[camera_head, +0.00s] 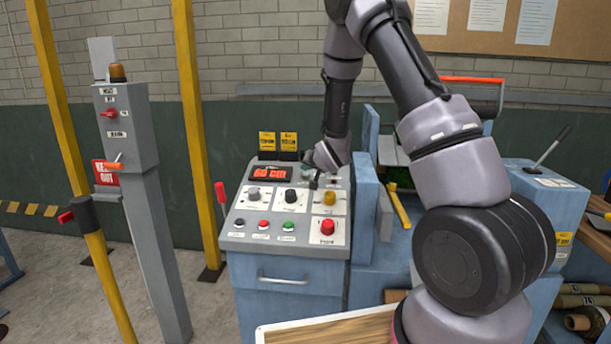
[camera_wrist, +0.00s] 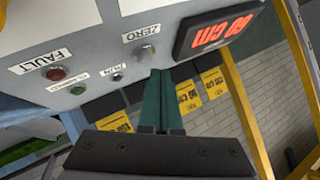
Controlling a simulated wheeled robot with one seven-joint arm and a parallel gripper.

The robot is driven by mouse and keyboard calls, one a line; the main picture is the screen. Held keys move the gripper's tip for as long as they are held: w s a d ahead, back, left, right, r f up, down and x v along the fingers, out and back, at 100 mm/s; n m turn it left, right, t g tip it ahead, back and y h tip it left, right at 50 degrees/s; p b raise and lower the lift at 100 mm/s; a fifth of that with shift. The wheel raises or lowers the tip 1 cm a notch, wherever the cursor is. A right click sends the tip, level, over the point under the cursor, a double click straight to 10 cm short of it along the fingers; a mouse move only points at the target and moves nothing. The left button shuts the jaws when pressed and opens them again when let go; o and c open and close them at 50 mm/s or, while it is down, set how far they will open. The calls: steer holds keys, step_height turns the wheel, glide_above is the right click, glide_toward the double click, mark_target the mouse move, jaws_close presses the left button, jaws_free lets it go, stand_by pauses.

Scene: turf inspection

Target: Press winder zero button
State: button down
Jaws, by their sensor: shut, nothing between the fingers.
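The winder's control panel (camera_head: 240,222) is grey, with a red-lit display (camera_head: 270,173) that seems to read 60 cm. In the wrist view the zero button (camera_wrist: 145,53) is a small grey round button under a ZERO label (camera_wrist: 141,33), beside the display (camera_wrist: 218,28). My gripper (camera_wrist: 160,74) is shut and empty. Its dark green fingertips are just short of the zero button in the picture; I cannot tell if they touch it. In the head view my gripper (camera_head: 314,183) is over the panel's upper right, and the zero button cannot be made out there.
The wrist view also shows a red FAULT lamp (camera_wrist: 56,74) and a small RUN button or lamp (camera_wrist: 117,77). Knobs and a red push button (camera_head: 328,228) fill the lower panel. A grey post (camera_head: 150,200) and yellow poles (camera_head: 200,140) stand left. A blue upright plate (camera_head: 366,205) stands close right.

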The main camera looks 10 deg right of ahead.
stand_by(0.7)
steer(key=shift+w+f, duration=0.15)
steer(key=shift+f, duration=0.25)
steer(key=shift+w+d+f, duration=0.15)
steer(key=shift+f, duration=0.3)
stand_by(0.6)
stand_by(0.4)
steer(key=shift+s+r, duration=0.3)
steer(key=shift+r, duration=0.55)
steer(key=shift+s+a+r, duration=0.15)
steer(key=shift+s+r, duration=0.15)
steer(key=shift+r, duration=0.5)
steer(key=shift+s+a+r, duration=0.1)
steer(key=shift+s+r, duration=0.15)
steer(key=shift+r, duration=0.5)
steer(key=shift+s+a+r, duration=0.15)
steer(key=shift+s+r, duration=0.15)
steer(key=shift+r, duration=0.5)
